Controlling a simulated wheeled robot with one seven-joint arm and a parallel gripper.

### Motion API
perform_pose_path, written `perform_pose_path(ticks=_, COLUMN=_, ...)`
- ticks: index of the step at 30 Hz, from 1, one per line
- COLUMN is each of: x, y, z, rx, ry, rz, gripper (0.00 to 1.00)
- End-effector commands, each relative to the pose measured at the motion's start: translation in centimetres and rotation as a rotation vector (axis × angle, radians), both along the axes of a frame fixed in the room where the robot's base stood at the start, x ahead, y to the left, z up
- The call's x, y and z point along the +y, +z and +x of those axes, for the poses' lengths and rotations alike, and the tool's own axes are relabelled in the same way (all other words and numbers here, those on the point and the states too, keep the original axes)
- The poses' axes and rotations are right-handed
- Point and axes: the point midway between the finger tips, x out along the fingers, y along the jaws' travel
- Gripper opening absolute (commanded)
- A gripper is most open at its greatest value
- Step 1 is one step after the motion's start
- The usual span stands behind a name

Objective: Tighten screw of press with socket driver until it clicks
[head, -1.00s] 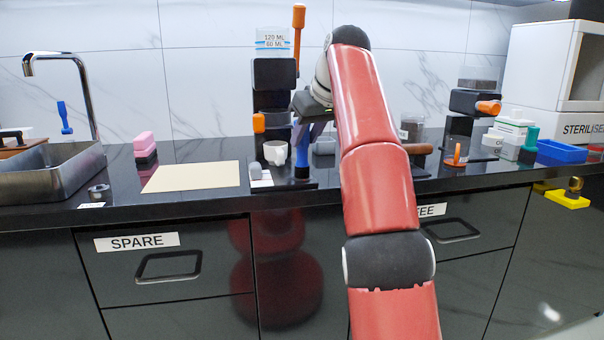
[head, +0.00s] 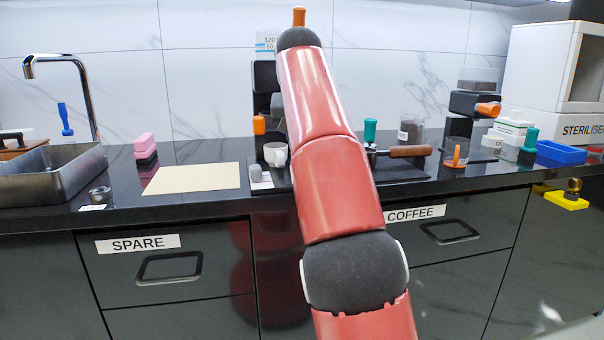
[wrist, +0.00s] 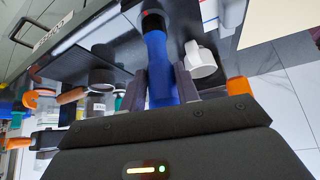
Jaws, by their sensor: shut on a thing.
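A blue-handled socket driver (wrist: 157,65) is held between the two fingers of my gripper (wrist: 161,88) in the wrist view. Its far end is dark with a reddish ring, and I cannot tell whether it touches anything. In the head view, my arm hides the gripper and the driver. A black machine (head: 264,75), likely the press, stands at the back behind my arm. An orange lever (head: 299,15) rises above it. Most of the machine is covered, and its screw cannot be made out.
A white mug (head: 276,154) stands just left of my arm and close to the driver in the wrist view (wrist: 200,60). A wooden-handled tool (head: 408,151) and a green-topped tool (head: 370,130) are at right. A beige mat (head: 192,177) lies clear at left.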

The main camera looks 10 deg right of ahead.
Motion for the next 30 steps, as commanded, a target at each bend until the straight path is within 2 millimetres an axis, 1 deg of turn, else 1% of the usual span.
perform_pose_path(ticks=5, x=-0.01, y=-0.06, z=-0.01, rx=0.001, ry=-0.004, rz=0.002, gripper=0.00)
perform_pose_path(ticks=6, x=-0.01, y=-0.06, z=-0.01, rx=0.001, ry=-0.003, rz=0.001, gripper=0.35)
perform_pose_path(ticks=11, x=0.00, y=-0.05, z=0.00, rx=0.001, ry=-0.002, rz=0.001, gripper=0.56)
perform_pose_path(ticks=17, x=0.00, y=-0.03, z=-0.01, rx=0.001, ry=0.000, rz=0.002, gripper=0.57)
perform_pose_path(ticks=18, x=0.00, y=-0.06, z=0.00, rx=0.001, ry=0.000, rz=0.002, gripper=0.53)
perform_pose_path(ticks=30, x=0.00, y=-0.03, z=-0.01, rx=0.001, ry=0.000, rz=0.002, gripper=0.53)
